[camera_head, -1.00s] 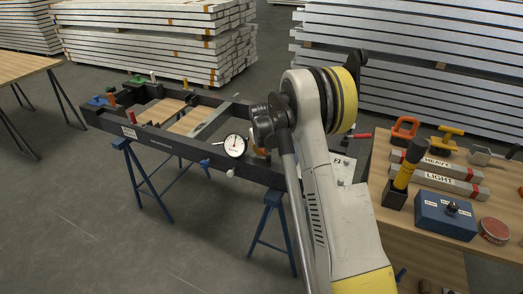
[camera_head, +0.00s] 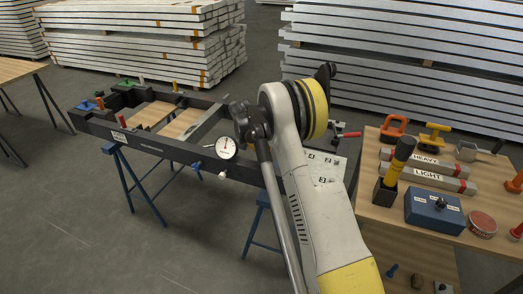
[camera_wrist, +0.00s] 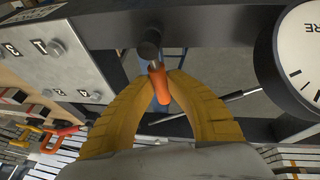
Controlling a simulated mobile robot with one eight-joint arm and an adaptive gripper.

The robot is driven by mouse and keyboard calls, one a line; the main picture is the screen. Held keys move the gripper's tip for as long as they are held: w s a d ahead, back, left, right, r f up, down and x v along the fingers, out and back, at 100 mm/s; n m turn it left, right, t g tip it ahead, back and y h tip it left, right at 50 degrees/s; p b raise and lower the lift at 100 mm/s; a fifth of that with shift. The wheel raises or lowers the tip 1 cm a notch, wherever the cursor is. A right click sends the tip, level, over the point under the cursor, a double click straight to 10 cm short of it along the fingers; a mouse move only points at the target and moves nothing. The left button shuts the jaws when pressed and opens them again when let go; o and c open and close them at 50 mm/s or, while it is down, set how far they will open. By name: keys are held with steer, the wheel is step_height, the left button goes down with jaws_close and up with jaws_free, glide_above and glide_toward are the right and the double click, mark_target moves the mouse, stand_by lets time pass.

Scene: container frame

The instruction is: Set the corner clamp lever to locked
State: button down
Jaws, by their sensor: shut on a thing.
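My gripper (camera_wrist: 160,82) has two yellow fingers, closed around an orange lever (camera_wrist: 158,86) in the wrist view. The lever hangs from a dark round pivot (camera_wrist: 150,48) on the black frame bar (camera_wrist: 215,27). The fingertips touch the lever's sides just below the pivot. In the head view my arm hides the gripper and this lever. The black frame (camera_head: 165,148) lies on blue trestles, with a white dial gauge (camera_head: 226,147) on its near side. The lever's locked mark, if any, cannot be read.
The dial gauge (camera_wrist: 300,55) is close to the right of my fingers in the wrist view. A pale lettered plate (camera_wrist: 55,60) is at the left. The wooden table (camera_head: 375,215) at the right holds a blue box (camera_head: 434,209) and labelled bars (camera_head: 428,166).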

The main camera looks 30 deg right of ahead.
steer(key=shift+s+d, duration=0.15)
stand_by(0.4)
steer(key=c, duration=1.3)
jaws_free()
steer(key=shift+f, duration=0.1)
steer(key=v, duration=1.2)
